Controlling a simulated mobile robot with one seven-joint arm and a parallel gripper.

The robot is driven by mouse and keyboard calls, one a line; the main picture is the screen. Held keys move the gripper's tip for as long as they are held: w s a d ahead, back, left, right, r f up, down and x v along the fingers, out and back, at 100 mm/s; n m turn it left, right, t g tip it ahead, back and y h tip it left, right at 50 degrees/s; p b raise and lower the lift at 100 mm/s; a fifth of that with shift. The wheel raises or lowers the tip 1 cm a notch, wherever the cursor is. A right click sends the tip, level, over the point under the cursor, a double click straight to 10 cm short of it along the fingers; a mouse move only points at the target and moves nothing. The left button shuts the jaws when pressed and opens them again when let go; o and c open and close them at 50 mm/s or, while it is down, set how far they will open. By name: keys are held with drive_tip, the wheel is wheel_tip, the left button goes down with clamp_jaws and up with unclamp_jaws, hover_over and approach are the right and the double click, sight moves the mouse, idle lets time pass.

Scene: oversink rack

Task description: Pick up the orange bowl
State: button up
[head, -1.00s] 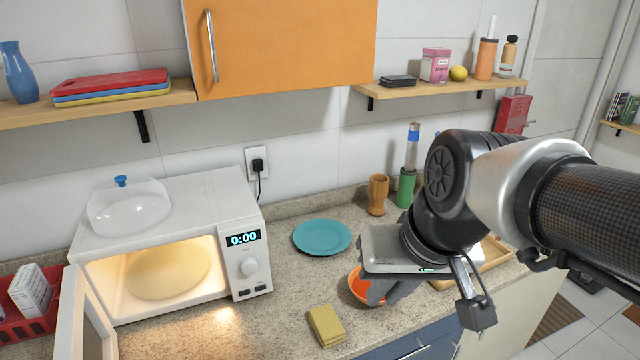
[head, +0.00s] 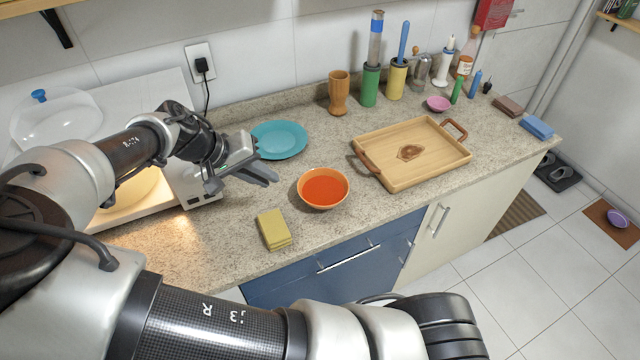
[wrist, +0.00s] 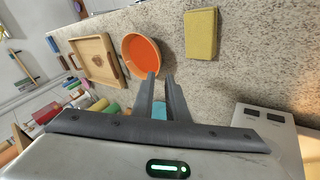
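The orange bowl (head: 323,188) stands upright on the counter near its front edge, with a redder orange inside. It also shows in the wrist view (wrist: 141,56), beyond my fingertips. My gripper (head: 270,176) is to the left of the bowl in the head view, over the counter between the microwave and the bowl, apart from the bowl. In the wrist view its two fingers (wrist: 160,77) have a gap between them with nothing held. No part of the bowl's rim is hidden in the head view.
A yellow sponge (head: 273,229) lies front left of the bowl. A teal plate (head: 279,139) lies behind my gripper. A wooden tray (head: 440,170) is to the bowl's right. The microwave (head: 185,187) is at left. Bare counter lies around the bowl.

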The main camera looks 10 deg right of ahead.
sight(302, 190)
drive_tip(key=x, duration=1.1)
drive_tip(key=w+x, duration=0.1)
drive_tip(key=x, duration=0.5)
drive_tip(key=shift+d+r, duration=0.15)
drive_tip(key=shift+c, duration=0.3)
clamp_jaws()
drive_tip(key=shift+w, duration=0.1)
